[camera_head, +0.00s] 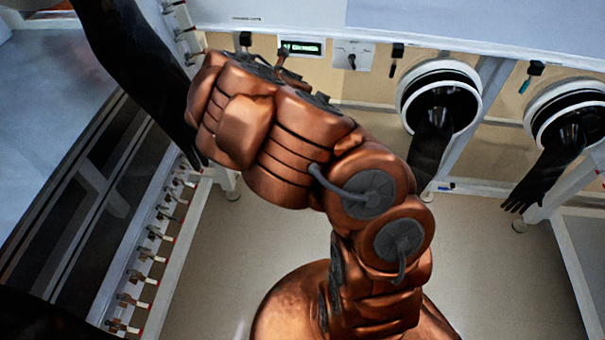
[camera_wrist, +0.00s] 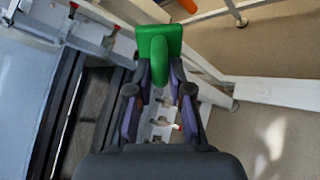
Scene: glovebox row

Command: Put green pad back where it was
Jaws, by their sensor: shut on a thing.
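The green pad (camera_wrist: 173,35) is in the wrist view, a flat green plate with a rounded green grip part. My gripper (camera_wrist: 160,84) is shut on this grip part, and the plate sticks out beyond the fingertips. The pad is held over the white rail with fittings and beside the dark slotted strip. In the head view my copper arm fills the middle, and neither my gripper nor the pad can be made out there.
A white rail (camera_head: 134,285) with several red-tipped fittings runs along the left. Black gloves hang from round ports (camera_head: 403,105) at the back and right. A small switch box (camera_head: 352,57) is on the back panel. Open floor (camera_head: 490,270) lies at right.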

